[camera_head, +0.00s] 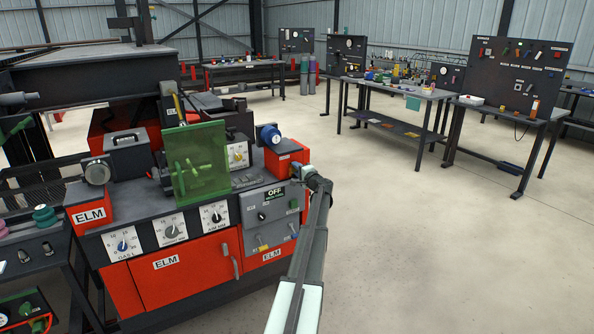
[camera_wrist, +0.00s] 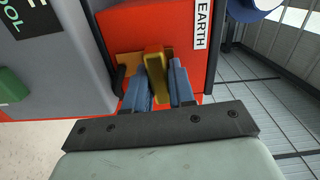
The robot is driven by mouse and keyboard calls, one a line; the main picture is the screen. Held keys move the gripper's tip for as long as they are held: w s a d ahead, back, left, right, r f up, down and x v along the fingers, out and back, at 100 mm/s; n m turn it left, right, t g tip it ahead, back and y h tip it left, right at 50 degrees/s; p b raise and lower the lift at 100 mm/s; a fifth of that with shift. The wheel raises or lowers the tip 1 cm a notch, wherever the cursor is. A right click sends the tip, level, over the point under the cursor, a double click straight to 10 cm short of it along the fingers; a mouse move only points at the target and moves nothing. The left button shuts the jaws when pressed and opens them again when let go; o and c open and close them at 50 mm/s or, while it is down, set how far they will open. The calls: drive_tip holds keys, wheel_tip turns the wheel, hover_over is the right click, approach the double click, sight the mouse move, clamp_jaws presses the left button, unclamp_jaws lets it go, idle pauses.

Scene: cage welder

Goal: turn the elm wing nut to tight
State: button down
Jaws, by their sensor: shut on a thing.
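In the wrist view the wing nut (camera_wrist: 155,66) is a yellow-brass upright tab on the red block labelled EARTH (camera_wrist: 135,20). My gripper (camera_wrist: 158,85) has its two blue fingers on either side of the tab and is shut on it. The lower part of the wing nut is hidden between the fingers. In the head view my gripper (camera_head: 302,172) is at the right end of the ELM machine, against the red block (camera_head: 284,150). The wing nut is too small and covered to make out there.
The ELM machine's grey panel with an OFF display (camera_head: 274,192) is just left of my arm. A green transparent screen (camera_head: 196,160) stands on the machine top. A blue round part (camera_head: 268,135) sits behind the red block. Open floor (camera_head: 430,240) lies to the right.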

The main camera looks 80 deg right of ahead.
drive_tip(key=c, duration=1)
unclamp_jaws()
drive_tip(key=v, duration=1.4)
